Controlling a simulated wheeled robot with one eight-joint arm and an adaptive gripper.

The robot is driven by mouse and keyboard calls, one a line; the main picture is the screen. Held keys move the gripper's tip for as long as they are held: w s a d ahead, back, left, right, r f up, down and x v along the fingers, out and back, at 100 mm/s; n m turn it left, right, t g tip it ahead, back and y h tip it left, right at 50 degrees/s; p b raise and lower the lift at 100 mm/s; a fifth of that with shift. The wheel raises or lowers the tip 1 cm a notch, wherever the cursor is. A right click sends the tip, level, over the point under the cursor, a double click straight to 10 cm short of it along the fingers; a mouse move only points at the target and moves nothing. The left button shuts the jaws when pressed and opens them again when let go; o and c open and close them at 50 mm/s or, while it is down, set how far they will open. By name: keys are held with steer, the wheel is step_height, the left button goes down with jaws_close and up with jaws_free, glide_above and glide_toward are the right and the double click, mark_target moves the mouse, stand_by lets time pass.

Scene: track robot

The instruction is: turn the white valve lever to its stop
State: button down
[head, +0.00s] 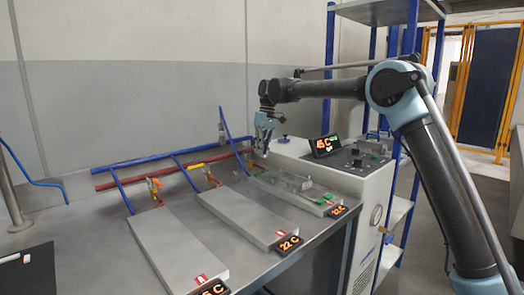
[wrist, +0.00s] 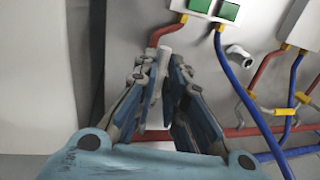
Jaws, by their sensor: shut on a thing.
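My gripper (head: 264,143) reaches down at the back of the table, at the rear end of the rightmost plate assembly. In the wrist view my gripper (wrist: 160,88) has its two blue-grey fingers on either side of the white valve lever (wrist: 163,62) and is shut on it. The lever is a pale rod beside a short red hose (wrist: 166,32). Its lower part and the valve body are partly hidden by the fingers. In the head view the lever is mostly hidden by my gripper, so its angle is hard to tell.
Two grey plates (head: 165,247) (head: 240,215) lie to the left with hoses and small valves behind them. Red and blue pipes (head: 130,160) run along the back wall. A white machine with a panel (head: 350,160) stands right of my gripper.

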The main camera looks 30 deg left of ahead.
steer(key=c, duration=1.7)
jaws_free()
steer(key=shift+w+d, duration=0.2)
steer(key=shift+w, duration=0.25)
steer(key=shift+o, duration=0.2)
steer(key=shift+s, duration=0.15)
steer(key=shift+a, duration=0.1)
steer(key=shift+r, duration=0.1)
step_height(320, 180, up, 11)
steer(key=w, duration=0.2)
steer(key=shift+w+d+r, duration=0.15)
steer(key=shift+d+r, duration=0.05)
steer(key=shift+d, duration=0.2)
